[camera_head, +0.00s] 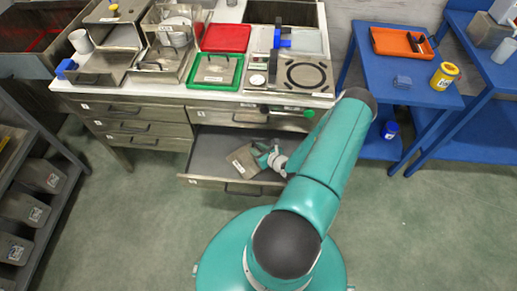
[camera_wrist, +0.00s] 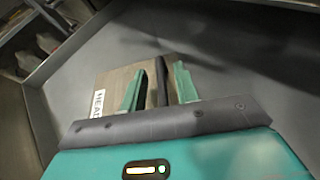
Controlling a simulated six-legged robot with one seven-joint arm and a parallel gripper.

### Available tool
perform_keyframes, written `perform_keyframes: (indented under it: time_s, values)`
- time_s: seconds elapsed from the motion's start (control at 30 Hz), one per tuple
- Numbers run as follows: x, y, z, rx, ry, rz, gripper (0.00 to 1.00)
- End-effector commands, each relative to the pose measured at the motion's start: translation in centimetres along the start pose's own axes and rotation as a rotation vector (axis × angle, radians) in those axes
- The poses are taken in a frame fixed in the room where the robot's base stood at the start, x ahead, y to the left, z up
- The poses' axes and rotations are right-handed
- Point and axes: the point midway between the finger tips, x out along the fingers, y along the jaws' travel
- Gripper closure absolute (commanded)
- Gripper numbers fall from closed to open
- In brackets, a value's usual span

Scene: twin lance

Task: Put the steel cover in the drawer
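The steel cover (camera_head: 241,160) is a flat brownish-grey plate inside the pulled-out drawer (camera_head: 215,147), turned at an angle and seemingly resting on its floor. In the wrist view the cover (camera_wrist: 108,82) shows a white label reading "HEAT", and its dark handle (camera_wrist: 162,84) stands between my fingers. My gripper (camera_head: 268,157) reaches down into the drawer at the cover's right side. In the wrist view my gripper (camera_wrist: 159,85) has its fingers apart, with narrow gaps beside the handle. The fingers hide part of the cover.
The drawer's front (camera_head: 235,186) stands out from the counter; closed drawers (camera_head: 140,127) are at left. On the counter are a green tray (camera_head: 216,71), a red tray (camera_head: 226,38), a hotplate (camera_head: 305,75) and steel containers. A blue table (camera_head: 395,90) stands at right.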

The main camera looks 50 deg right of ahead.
Motion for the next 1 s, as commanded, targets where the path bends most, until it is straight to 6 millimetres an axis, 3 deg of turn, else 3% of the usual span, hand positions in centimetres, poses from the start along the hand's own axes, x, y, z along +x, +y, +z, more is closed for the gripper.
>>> perform_keyframes:
  time_s: [0.33, 0.8, 1.0]
  values:
    - [-1.0, -0.2, 0.1, -0.001, 0.001, 0.001, 0.69]
    - [-10.2, -0.3, 0.1, -0.001, 0.001, -0.001, 0.69]
    - [-11.9, -0.2, 0.2, -0.001, 0.000, 0.001, 0.69]
